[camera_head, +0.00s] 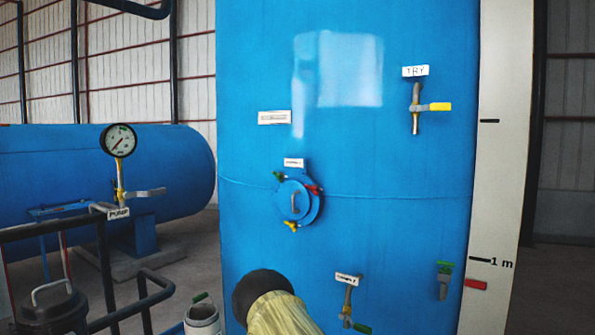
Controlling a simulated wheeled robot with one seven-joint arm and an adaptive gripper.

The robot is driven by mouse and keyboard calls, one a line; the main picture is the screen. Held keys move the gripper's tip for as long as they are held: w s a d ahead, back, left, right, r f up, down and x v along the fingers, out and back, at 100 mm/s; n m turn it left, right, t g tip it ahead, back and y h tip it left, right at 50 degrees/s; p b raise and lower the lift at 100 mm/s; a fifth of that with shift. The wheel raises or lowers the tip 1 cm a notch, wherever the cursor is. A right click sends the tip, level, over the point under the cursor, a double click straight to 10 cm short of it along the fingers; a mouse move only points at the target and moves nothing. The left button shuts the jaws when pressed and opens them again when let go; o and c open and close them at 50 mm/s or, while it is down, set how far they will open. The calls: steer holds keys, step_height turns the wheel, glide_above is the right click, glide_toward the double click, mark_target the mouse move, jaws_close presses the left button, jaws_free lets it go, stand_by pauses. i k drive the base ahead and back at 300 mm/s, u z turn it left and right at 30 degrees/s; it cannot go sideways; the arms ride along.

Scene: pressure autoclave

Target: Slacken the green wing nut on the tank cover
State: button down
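The round blue tank cover (304,207) sits on the front of the large blue upright tank, a little below the middle of the view, with a grey handle (294,202) on its face. The green wing nut (279,176) is at the cover's upper left edge. A red wing nut (313,189) is at its upper right and a yellow wing nut (291,226) at its bottom. The nuts are too small to tell how tight they are.
Valves stick out upper right (416,107), below the cover (347,305) and lower right (443,280). A pressure gauge (119,140) and black railing (107,270) stand left.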

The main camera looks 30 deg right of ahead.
mark_target(278, 176)
steer(key=k, duration=0.25)
steer(key=z, duration=1.8)
steer(key=i, duration=1.25)
steer(key=u, duration=1.35)
